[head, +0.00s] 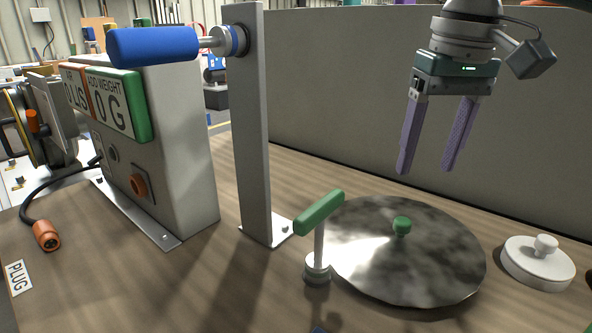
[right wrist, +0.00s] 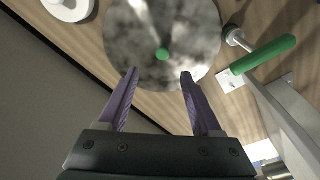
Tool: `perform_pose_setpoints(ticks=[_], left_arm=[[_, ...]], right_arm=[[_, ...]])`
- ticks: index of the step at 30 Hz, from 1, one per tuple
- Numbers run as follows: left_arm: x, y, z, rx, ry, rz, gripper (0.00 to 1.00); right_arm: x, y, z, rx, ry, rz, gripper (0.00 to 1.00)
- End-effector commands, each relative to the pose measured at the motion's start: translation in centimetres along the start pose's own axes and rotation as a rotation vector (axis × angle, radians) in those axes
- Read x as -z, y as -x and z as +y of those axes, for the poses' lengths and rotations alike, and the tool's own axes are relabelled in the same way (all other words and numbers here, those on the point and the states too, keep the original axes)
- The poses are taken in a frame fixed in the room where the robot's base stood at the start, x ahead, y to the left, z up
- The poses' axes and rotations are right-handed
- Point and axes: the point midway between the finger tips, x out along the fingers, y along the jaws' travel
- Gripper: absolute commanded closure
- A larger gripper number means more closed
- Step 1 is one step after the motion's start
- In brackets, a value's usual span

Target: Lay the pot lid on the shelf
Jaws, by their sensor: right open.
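My left gripper is not in view. I cannot single out a shelf.
A green-handled lever (head: 319,215) stands close by the lid's left edge. A grey post (head: 252,130) with a blue handle (head: 152,46) rises behind it. A white knobbed disc (head: 538,264) lies to the right. A grey panel (head: 340,90) closes the back. A machine box stands left.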

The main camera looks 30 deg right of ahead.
Motion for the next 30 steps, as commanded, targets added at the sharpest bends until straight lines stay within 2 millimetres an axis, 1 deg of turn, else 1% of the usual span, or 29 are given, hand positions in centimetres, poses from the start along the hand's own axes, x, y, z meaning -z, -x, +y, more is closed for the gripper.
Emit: perform_pose_setpoints(ticks=[1,3,6,8,13,20,25,27,30], left_arm=[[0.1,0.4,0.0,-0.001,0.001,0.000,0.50],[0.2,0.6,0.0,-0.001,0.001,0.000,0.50],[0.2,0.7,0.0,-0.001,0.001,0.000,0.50],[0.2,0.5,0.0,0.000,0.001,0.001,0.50],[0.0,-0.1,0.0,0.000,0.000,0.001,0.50],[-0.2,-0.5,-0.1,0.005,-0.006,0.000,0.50],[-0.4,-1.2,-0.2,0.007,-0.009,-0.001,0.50],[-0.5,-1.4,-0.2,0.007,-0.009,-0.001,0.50],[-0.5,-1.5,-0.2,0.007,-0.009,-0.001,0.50]], right_arm=[[0.1,-0.1,-0.2,-0.013,-0.100,-0.006,0.34],[0.1,-0.4,-0.3,-0.032,-0.237,-0.007,0.34],[0.2,-0.9,-0.3,-0.052,-0.367,-0.006,0.34],[0.1,-1.6,-0.3,-0.058,-0.405,-0.006,0.34],[0.1,-4.4,-0.2,-0.061,-0.419,-0.006,0.34],[0.1,-6.5,-0.3,-0.059,-0.417,-0.005,0.34],[0.2,-9.3,-0.8,-0.059,-0.415,-0.005,0.34],[0.2,-10.2,-0.6,-0.060,-0.415,-0.004,0.34],[0.2,-10.9,-0.5,-0.059,-0.416,-0.003,0.34]])
